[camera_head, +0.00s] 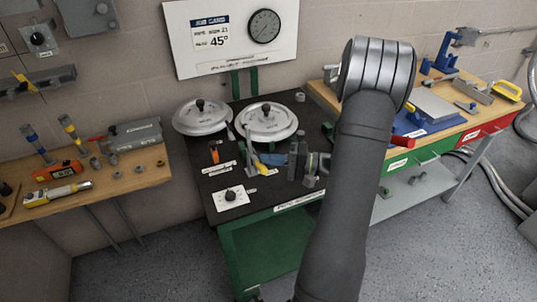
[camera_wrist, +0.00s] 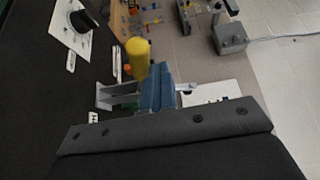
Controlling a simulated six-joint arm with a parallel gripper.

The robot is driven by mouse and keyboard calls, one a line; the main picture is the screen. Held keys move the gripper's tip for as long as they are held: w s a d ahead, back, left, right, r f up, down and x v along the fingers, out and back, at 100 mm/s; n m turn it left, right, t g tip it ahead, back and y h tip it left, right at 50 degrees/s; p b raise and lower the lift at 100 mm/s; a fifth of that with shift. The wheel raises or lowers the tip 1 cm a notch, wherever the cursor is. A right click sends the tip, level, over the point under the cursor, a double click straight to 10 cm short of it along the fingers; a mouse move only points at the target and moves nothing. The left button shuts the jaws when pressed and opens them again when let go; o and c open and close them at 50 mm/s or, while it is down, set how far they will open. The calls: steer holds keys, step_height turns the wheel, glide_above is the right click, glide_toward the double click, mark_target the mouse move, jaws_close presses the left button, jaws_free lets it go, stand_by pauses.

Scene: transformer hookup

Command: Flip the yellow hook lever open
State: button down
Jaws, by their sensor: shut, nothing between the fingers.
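The yellow lever handle (camera_wrist: 137,56) shows in the wrist view as a rounded cylinder just left of my blue fingertips. A grey metal bracket (camera_wrist: 115,96) sits below it, beside the fingers. My gripper (camera_wrist: 160,72) is shut and empty, close to the handle; I cannot tell whether they touch. In the head view the yellow lever (camera_head: 259,165) is small, on the black tabletop in front of the right round lid. Blue and grey parts around it are hard to tell apart, and my arm hides the area to the right.
Two round metal lids (camera_head: 202,117) stand at the back of the black-topped table (camera_head: 203,185). A white dial plate (camera_head: 232,197) is near its front left. Side benches hold tools, including a yellow tool (camera_head: 58,193) on the left bench (camera_head: 120,185). My arm crosses the table's right side.

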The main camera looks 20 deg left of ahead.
steer(key=shift+s+d+f+n, duration=0.15)
steer(key=shift+s+f+n, duration=0.1)
steer(key=shift+f+n, duration=0.35)
steer(key=shift+y, duration=0.3)
step_height(320, 180, up, 4)
steer(key=w+r, duration=0.1)
steer(key=w, duration=0.1)
steer(key=w+d+f, duration=0.4)
steer(key=d+f, duration=0.1)
steer(key=d, duration=0.1)
steer(key=shift+w+d+f, duration=0.15)
steer(key=shift+w+d, duration=0.25)
